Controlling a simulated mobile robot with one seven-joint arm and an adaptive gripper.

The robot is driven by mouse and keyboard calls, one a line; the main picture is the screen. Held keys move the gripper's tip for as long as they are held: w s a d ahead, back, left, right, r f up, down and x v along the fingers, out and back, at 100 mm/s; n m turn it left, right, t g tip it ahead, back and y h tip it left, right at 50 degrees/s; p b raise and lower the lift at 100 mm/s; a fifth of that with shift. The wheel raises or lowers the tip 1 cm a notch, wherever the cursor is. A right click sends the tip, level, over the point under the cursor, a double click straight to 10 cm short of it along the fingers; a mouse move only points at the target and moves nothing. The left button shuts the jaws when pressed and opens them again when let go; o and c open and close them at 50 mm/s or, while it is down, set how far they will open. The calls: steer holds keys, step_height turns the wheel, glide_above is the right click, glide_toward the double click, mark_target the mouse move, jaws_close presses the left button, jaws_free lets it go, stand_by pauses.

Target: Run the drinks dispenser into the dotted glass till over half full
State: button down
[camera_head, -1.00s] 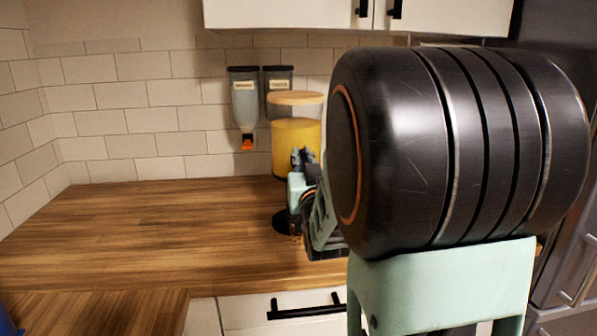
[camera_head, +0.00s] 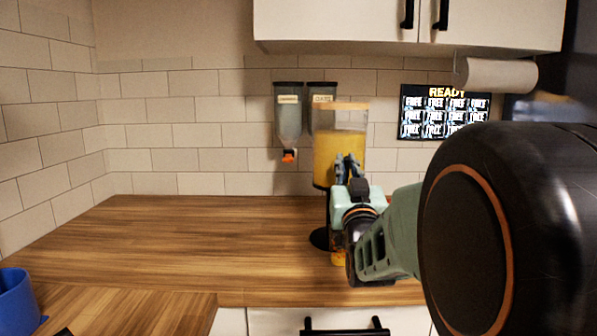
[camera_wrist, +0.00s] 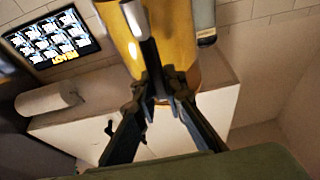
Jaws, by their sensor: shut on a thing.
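The drinks dispenser (camera_head: 328,150) stands at the back of the counter, with yellow liquid behind its clear wall and a pale wooden lid. It fills the upper middle of the wrist view (camera_wrist: 178,35). My gripper (camera_head: 348,165) is at its front. In the wrist view my fingers (camera_wrist: 158,88) close on a narrow grey part at the dispenser's front, seemingly its tap lever. A small amber-coloured glass (camera_head: 338,258) shows below my gripper, mostly hidden by my wrist. Its dots and fill level cannot be made out.
Two wall dispensers (camera_head: 288,118) hang left of the drinks dispenser. A lit screen (camera_head: 444,112) and a paper roll (camera_head: 500,75) are at right. A blue container (camera_head: 14,300) sits at the lower left. The wooden counter (camera_head: 190,235) is clear on the left.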

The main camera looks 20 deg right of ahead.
steer(key=shift+r, duration=0.15)
steer(key=c, duration=2)
jaws_free()
steer(key=shift+o, duration=0.2)
steer(key=p, duration=0.2)
steer(key=g+p, duration=0.1)
steer(key=p, duration=0.2)
steer(key=shift+w+d+r, duration=0.1)
steer(key=shift+w+r, duration=0.15)
steer(key=g+p, duration=0.1)
steer(key=p, duration=0.5)
steer(key=w+g+y+p, duration=0.1)
steer(key=p, duration=0.6)
steer(key=shift+w+d+g+p, duration=0.1)
steer(key=shift+d+g+p, duration=0.05)
steer(key=shift+g+p, duration=0.2)
